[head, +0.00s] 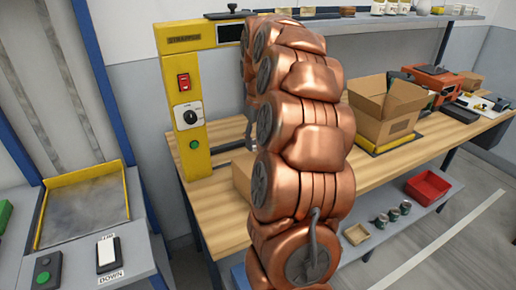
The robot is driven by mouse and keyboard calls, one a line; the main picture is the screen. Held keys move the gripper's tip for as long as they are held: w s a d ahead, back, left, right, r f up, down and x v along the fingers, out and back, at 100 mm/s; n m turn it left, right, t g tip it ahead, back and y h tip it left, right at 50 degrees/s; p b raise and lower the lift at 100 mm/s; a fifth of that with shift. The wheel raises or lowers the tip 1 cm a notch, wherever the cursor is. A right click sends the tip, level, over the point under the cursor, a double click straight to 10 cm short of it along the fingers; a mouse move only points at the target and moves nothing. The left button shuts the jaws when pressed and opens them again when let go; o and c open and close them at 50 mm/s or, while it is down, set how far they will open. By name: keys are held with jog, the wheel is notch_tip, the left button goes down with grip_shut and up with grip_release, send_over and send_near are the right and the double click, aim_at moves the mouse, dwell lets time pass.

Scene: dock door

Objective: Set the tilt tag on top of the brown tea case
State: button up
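My own copper-coloured arm fills the middle of the view and hides much of the bench behind it. My gripper cannot be made out; the arm covers that area. A plain brown box (241,182) shows partly at the arm's left side on the bench; it may be the tea case, but no marking is visible. An open brown carton (375,128) with raised flaps stands right of the arm. I cannot pick out a tilt tag.
A yellow strapping machine (184,110) stands at the wooden bench's (215,215) left end. Red equipment (440,78) and small items crowd the bench's right end. A red bin (428,187) sits on the lower shelf. A dock control panel (107,252) is at lower left.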

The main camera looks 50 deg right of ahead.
jog(key=shift+w+d+f, duration=0.1)
jog(key=shift+w+f, duration=0.05)
jog(key=shift+w, duration=0.05)
jog(key=shift+f+p, duration=0.7)
jog(key=shift+f, duration=0.95)
jog(key=shift+f, duration=0.1)
jog(key=o, duration=1.1)
notch_tip(320, 180, up, 11)
jog(key=shift+r+b, duration=0.2)
jog(key=shift+b, duration=0.85)
jog(key=shift+r, duration=0.35)
